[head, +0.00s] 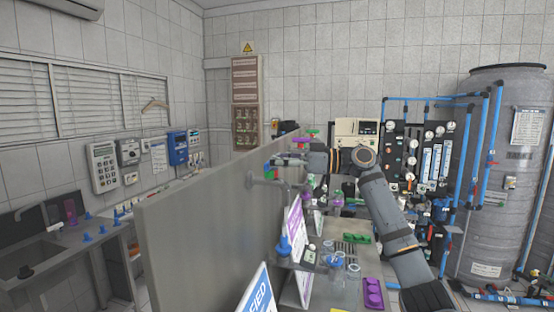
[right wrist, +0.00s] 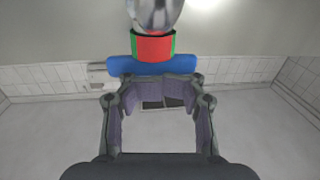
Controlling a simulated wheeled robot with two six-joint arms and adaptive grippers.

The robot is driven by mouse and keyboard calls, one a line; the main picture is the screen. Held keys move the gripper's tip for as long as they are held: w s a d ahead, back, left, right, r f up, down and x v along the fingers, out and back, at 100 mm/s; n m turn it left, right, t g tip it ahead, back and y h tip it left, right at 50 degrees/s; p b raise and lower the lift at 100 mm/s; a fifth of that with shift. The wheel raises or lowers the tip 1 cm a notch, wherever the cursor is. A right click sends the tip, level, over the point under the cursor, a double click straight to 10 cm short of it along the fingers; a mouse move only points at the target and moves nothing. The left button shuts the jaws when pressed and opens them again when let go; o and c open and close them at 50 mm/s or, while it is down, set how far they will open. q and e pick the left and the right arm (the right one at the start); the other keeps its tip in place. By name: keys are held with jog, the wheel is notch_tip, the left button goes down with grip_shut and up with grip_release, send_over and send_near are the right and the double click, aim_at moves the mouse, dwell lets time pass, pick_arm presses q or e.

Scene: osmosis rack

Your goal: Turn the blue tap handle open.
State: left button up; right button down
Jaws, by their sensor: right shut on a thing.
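The blue tap handle (right wrist: 150,66) is a rounded blue bar in the right wrist view. A red and green band (right wrist: 154,47) sits next to it, below a shiny metal tap body (right wrist: 155,13). My left gripper is not in view.
The osmosis rack (head: 405,155) with blue pipes and a large grey tank (head: 500,170) stand further right.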

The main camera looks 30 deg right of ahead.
jog(key=shift+w+f, duration=0.1)
jog(key=shift+f, duration=0.25)
jog(key=c, duration=1.5)
grip_release()
jog(key=shift+o, duration=0.6)
jog(key=shift+w, duration=0.1)
jog(key=shift+w+f, duration=0.15)
jog(key=shift+w, duration=0.15)
jog(key=shift+a, duration=0.1)
